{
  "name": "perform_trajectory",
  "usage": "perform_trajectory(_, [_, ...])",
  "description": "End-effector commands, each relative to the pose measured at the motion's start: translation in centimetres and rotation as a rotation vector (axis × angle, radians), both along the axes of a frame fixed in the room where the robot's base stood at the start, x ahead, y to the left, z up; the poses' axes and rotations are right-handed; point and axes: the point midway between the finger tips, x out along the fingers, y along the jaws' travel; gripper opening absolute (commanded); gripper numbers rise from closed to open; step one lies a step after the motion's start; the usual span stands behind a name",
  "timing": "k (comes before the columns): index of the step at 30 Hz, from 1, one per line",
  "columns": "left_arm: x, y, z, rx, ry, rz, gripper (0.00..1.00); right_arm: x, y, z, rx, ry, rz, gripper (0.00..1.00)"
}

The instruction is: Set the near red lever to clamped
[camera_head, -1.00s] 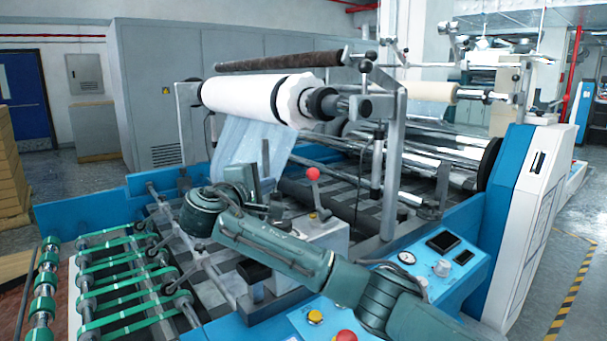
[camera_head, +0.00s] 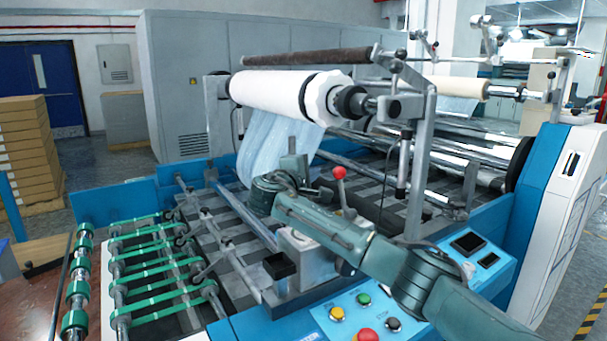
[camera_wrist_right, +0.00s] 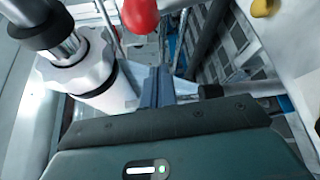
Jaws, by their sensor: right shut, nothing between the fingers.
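The near red lever has a red ball knob (camera_head: 339,172) on a thin upright-looking stalk above a grey box. The knob also shows large at the top of the right wrist view (camera_wrist_right: 140,14). My right gripper (camera_head: 292,145) is to the left of the knob in the head view, with its fingers pointing up. In the right wrist view its fingers (camera_wrist_right: 157,86) are shut together and empty, with the knob beyond their tips and apart from them in the picture. My right forearm hides part of the box. My left gripper is not in view.
A white film roll (camera_head: 275,92) on its shaft hangs behind the gripper, with film running down. A grey upright post (camera_head: 420,160) stands right of the lever. A blue control panel (camera_head: 460,275) with buttons lies below my arm. Green belts (camera_head: 150,283) are at the left.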

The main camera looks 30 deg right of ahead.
Motion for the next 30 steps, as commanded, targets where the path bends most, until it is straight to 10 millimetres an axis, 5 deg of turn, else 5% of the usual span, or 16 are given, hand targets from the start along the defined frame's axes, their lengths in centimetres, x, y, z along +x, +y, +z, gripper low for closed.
perform_trajectory(15, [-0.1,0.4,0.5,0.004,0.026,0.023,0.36,-3.3,-1.5,0.7,0.000,0.000,0.000,0.00])
perform_trajectory(30, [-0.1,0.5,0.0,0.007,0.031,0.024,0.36,-3.5,-1.7,0.6,0.001,-0.005,0.000,0.00])
